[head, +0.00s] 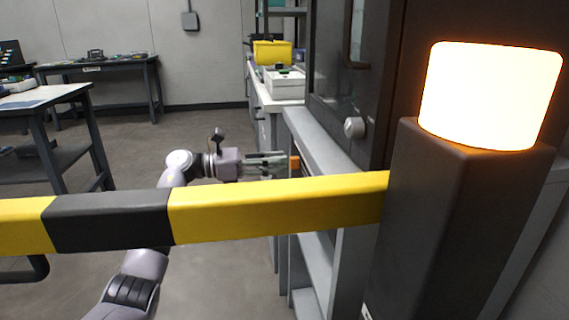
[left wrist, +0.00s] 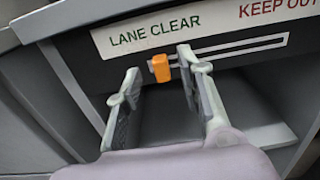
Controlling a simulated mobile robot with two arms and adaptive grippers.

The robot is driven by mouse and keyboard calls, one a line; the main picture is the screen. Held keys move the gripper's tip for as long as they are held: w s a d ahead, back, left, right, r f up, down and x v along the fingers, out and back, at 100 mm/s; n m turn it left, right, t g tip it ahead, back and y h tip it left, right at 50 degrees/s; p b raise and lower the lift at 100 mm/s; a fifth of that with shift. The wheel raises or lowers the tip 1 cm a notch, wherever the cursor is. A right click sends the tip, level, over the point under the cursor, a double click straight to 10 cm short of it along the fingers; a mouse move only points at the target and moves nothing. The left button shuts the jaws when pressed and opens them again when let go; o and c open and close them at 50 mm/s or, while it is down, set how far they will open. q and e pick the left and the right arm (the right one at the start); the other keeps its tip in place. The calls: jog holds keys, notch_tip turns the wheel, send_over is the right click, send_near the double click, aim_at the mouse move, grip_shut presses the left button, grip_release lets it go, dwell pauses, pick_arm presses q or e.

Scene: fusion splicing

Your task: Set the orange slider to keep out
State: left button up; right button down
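The orange slider (left wrist: 160,68) sits at the left end of its slot, under the words LANE CLEAR on a white label (left wrist: 150,34). The words KEEP OUT (left wrist: 279,8) are at the right end of the label. My left gripper (left wrist: 158,80) is open, with its fingers on either side of the slider; I cannot tell whether either touches it. In the head view my left gripper (head: 268,165) points right at the orange slider (head: 295,163) on the front of the grey bench. My right gripper is not in view.
A yellow and black barrier bar (head: 280,204) crosses the head view in front of my left arm. It meets a dark post (head: 460,220) with a glowing orange lamp (head: 490,95). A yellow bin (head: 272,52) stands on the counter behind. Tables stand at the far left.

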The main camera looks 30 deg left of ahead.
aim_at(295, 163)
pick_arm(q)
jog(key=shift+x, duration=1.35)
jog(key=shift+c, duration=0.2)
grip_shut()
